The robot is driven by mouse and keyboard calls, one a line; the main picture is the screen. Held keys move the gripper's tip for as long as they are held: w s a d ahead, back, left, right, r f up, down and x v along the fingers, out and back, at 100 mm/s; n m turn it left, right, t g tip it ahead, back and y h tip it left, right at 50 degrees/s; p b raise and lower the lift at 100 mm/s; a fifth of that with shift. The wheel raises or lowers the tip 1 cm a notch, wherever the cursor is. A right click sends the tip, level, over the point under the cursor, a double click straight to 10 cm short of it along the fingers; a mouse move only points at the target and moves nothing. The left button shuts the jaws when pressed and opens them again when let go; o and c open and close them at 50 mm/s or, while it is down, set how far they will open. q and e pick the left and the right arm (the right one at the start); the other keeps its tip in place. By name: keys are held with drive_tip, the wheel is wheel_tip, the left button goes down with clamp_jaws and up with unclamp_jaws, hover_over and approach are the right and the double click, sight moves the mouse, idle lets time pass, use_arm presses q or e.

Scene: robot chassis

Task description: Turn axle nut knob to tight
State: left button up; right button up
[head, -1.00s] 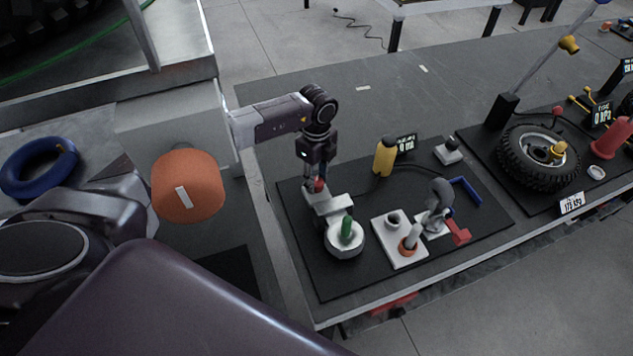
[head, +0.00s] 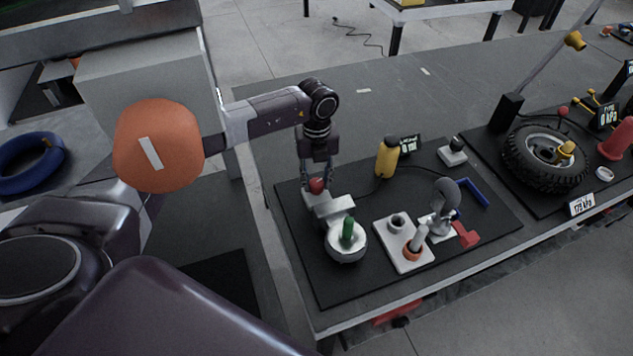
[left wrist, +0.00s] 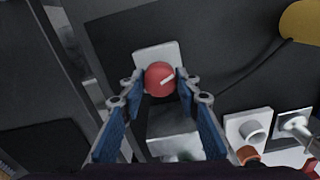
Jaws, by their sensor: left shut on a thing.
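A round red knob (head: 317,185) stands on a pale grey block (head: 315,199) at the back left of the black mat. In the left wrist view the knob (left wrist: 160,78) shows a short white line pointing right and slightly up. My left gripper (head: 316,181) comes down on it from above and is shut on it, one finger on each side. The gripper's fingertips also show around the knob in the left wrist view (left wrist: 161,82). I can read no tight mark on the knob or block. My right gripper is not in view.
A white round part with a green peg (head: 347,232) stands just in front of the block. A white plate with an orange-ringed post (head: 415,243), a grey lever (head: 445,200) and a yellow cylinder (head: 387,157) stand to the right. A tyre (head: 545,157) lies farther right.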

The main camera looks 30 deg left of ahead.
sight(317, 182)
use_arm(q)
drive_tip(key=shift+r, duration=0.15)
idle(0.3)
drive_tip(key=o, duration=1.1)
drive_tip(key=shift+o, duration=0.2)
wheel_tip(317, 182, up, 12)
